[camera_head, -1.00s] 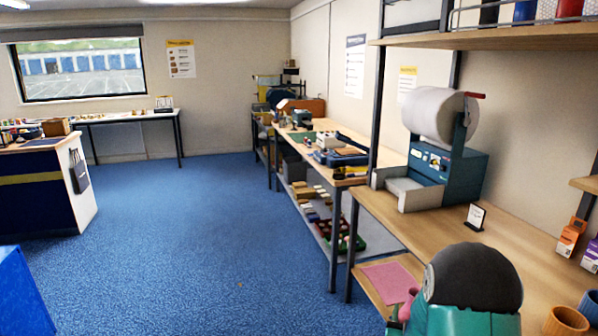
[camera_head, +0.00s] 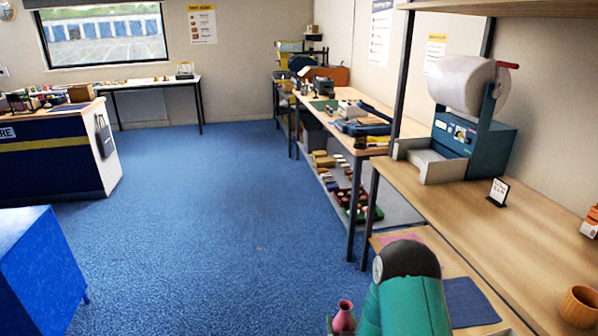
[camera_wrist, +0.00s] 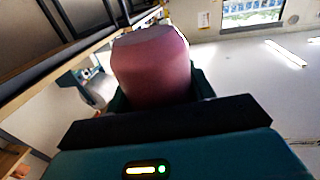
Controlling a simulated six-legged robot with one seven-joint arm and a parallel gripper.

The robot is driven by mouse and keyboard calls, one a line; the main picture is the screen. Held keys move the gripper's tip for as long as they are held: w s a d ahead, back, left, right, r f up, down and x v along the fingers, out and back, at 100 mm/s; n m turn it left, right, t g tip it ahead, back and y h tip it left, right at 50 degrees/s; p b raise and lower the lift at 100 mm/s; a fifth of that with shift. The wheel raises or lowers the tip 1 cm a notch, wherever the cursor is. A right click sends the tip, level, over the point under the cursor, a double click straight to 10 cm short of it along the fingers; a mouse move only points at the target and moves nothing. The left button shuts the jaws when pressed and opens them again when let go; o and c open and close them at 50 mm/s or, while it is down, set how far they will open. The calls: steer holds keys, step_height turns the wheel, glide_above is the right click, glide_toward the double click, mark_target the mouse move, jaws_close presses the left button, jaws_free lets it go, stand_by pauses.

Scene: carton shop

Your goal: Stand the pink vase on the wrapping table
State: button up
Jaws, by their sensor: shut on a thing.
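The pink vase (camera_head: 344,318) shows at the bottom edge of the head view, its narrow neck and flared rim upward. Its lower part is cut off by the frame. My gripper (camera_head: 334,325) is shut on it, mostly out of frame below my arm. In the wrist view the vase (camera_wrist: 150,65) fills the space between the dark jaws. The vase is left of a low wooden table (camera_head: 452,263) with a pink mat and a blue mat, apart from it. I cannot tell whether this or the higher bench is the wrapping table.
The higher bench (camera_head: 440,203) holds a paper-roll machine (camera_head: 465,140), a small sign (camera_head: 498,192) and an orange-brown pot (camera_head: 580,306). My arm hides part of the low table. A blue block-like unit (camera_head: 40,265) stands at left. Blue floor between is clear.

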steer(key=shift+d, duration=0.1)
steer(key=s+d+r+m+g+h, duration=0.1)
steer(key=s+d+r+m+h, duration=0.3)
steer(key=d, duration=0.6)
steer(key=s+d+r+m+g+h, duration=0.15)
steer(key=d+r+h, duration=0.35)
steer(key=d, duration=0.5)
steer(key=s+d+r+m+g+h, duration=0.25)
steer(key=d+r, duration=0.35)
steer(key=d, duration=0.4)
steer(key=s+d+r+m+g+h, duration=0.2)
steer(key=s+d+r+g, duration=0.1)
steer(key=s, duration=0.5)
steer(key=s+d+r+m+g+h, duration=0.2)
steer(key=s+d+r+m+g, duration=0.1)
steer(key=s+d, duration=0.4)
steer(key=s+d+r+m+g+h, duration=0.2)
steer(key=s+d+r+m+g, duration=0.1)
steer(key=s, duration=0.6)
steer(key=d+r+g, duration=0.1)
steer(key=d+r, duration=0.1)
steer(key=d, duration=0.1)
steer(key=shift+s+r, duration=0.3)
steer(key=shift+s, duration=0.05)
steer(key=shift+d, duration=0.15)
